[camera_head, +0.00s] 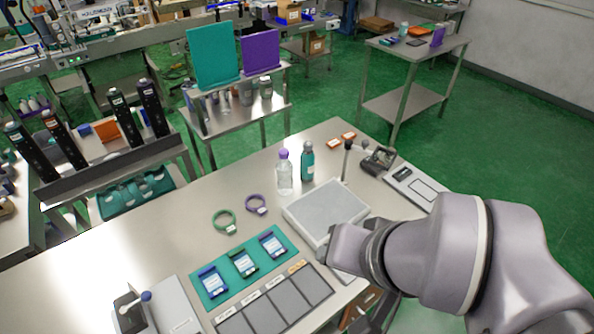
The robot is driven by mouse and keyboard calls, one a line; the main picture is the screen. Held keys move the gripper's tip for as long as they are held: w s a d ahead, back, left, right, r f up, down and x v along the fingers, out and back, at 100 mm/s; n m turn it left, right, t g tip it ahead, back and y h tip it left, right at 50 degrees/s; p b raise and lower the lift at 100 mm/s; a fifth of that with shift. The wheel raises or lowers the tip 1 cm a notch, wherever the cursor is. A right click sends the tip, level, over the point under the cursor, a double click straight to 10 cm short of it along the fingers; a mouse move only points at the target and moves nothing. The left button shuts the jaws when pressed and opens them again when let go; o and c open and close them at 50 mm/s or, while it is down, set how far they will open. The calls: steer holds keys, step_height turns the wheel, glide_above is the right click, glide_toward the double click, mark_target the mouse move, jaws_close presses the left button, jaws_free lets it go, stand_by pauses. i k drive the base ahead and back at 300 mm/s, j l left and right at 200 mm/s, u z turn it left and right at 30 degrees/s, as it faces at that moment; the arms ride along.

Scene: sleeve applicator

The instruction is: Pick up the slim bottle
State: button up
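Two upright bottles stand side by side near the far edge of the metal table. One is a clear bottle with a purple cap (284,176); the other is a teal bottle with a grey cap (307,162), to its right. They look similar in width, and I cannot tell for sure which is the slim bottle. My gripper (342,250) is at the end of my arm, at the near right of the table by the pale grey block, well nearer than both bottles. Its fingers do not show clearly. Neither bottle is in its grasp.
A pale grey block (325,212) lies between my arm and the bottles. Green (224,221) and purple (256,204) rings lie to the left. A teal tray (225,265) holds labelled cards. A scale-like device (415,186) sits at right.

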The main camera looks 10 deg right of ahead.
mark_target(307, 158)
steer(key=i+l, duration=0.15)
steer(key=l, duration=0.15)
steer(key=i+l, duration=0.2)
steer(key=l, duration=0.15)
steer(key=i+l+u, duration=0.1)
steer(key=l, duration=0.2)
steer(key=i+l, duration=0.4)
steer(key=l, duration=0.25)
